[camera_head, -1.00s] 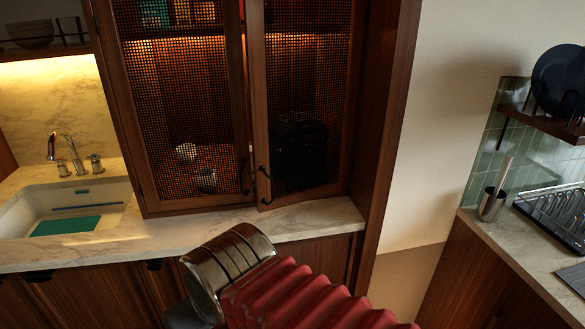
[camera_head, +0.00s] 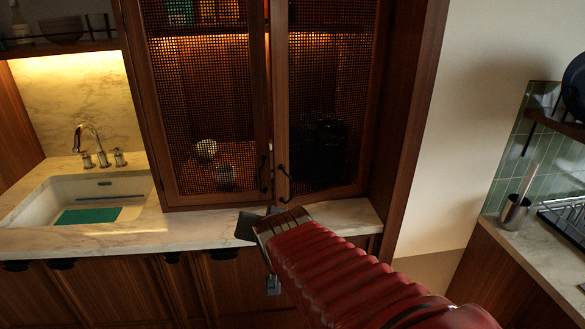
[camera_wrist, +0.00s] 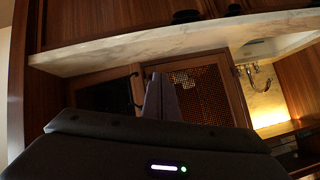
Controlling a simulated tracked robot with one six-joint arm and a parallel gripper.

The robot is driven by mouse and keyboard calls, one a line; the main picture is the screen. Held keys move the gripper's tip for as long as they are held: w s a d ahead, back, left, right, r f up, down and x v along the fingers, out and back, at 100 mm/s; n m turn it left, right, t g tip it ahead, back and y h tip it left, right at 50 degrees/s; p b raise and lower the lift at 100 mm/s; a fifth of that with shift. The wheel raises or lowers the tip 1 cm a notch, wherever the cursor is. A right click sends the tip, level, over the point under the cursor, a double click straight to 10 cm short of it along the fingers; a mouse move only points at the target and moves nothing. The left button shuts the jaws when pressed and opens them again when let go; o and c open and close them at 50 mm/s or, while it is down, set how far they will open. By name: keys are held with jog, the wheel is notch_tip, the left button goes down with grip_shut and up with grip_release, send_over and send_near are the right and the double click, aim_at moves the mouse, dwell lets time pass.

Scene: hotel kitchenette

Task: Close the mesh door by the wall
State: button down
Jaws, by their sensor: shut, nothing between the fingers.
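The mesh door by the wall (camera_head: 330,110) is the right door of a dark wood cabinet. It stands slightly ajar, with its handle edge a little forward of the left mesh door (camera_head: 205,100). Its dark handle (camera_head: 282,183) is at the lower left of its frame. In the wrist view, which is turned over, this door (camera_wrist: 112,92) is left of my fingers. My gripper (camera_wrist: 162,80) is shut and empty, with the fingers in front of the cabinet near the door handles. In the head view, my arm hides most of the gripper; I cannot tell whether it touches the door.
A marble counter (camera_head: 190,233) runs below the cabinet. A sink (camera_head: 30,205) with a tap (camera_head: 88,140) is at the left. The bare wall (camera_head: 470,130) borders the cabinet's right side. A second counter (camera_head: 540,240) with a utensil cup (camera_head: 514,212) is at the right.

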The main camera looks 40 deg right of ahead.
aim_at(304, 162)
jog(key=s+d+r+m+t+h, duration=0.1)
jog(key=d+m+t, duration=0.5)
jog(key=d+m, duration=0.7)
jog(key=s+d+h, duration=0.1)
jog(key=d, duration=0.5)
jog(key=shift+t, duration=0.4)
jog(key=x, duration=1.4)
jog(key=shift+s, duration=0.1)
jog(key=shift+d, duration=0.1)
jog(key=x, duration=0.4)
jog(key=shift+w, duration=0.4)
jog(key=shift+w+d+r, duration=0.1)
jog(key=shift+w, duration=0.1)
jog(key=shift+d+r, duration=0.1)
jog(key=shift+d, duration=0.05)
